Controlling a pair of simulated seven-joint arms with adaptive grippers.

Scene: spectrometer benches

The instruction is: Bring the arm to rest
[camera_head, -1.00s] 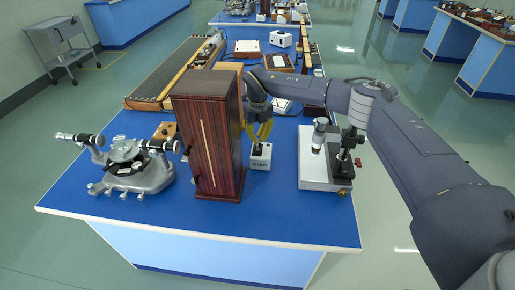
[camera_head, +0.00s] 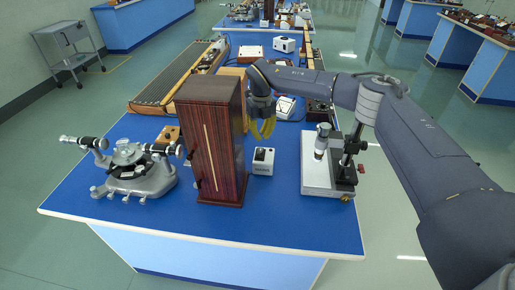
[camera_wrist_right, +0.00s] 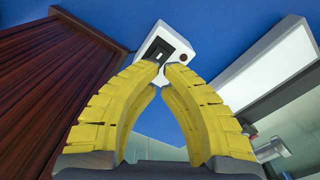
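My right gripper (camera_head: 264,137) has yellow fingers and hangs just above a small white switch box (camera_head: 263,166). In the right wrist view the fingertips (camera_wrist_right: 163,66) come together with hardly a gap and hold nothing. The white box (camera_wrist_right: 184,36) with its dark switch panel lies beyond the tips, apart from them. My right arm reaches in from the right, bent over the table. My left gripper does not show.
A tall dark wooden cabinet (camera_head: 210,150) stands close left of the gripper. A spectrometer (camera_head: 132,171) is further left. A microscope-like instrument on a white base (camera_head: 318,176) is at the right, under my arm. The blue table (camera_head: 230,222) is bare at the front.

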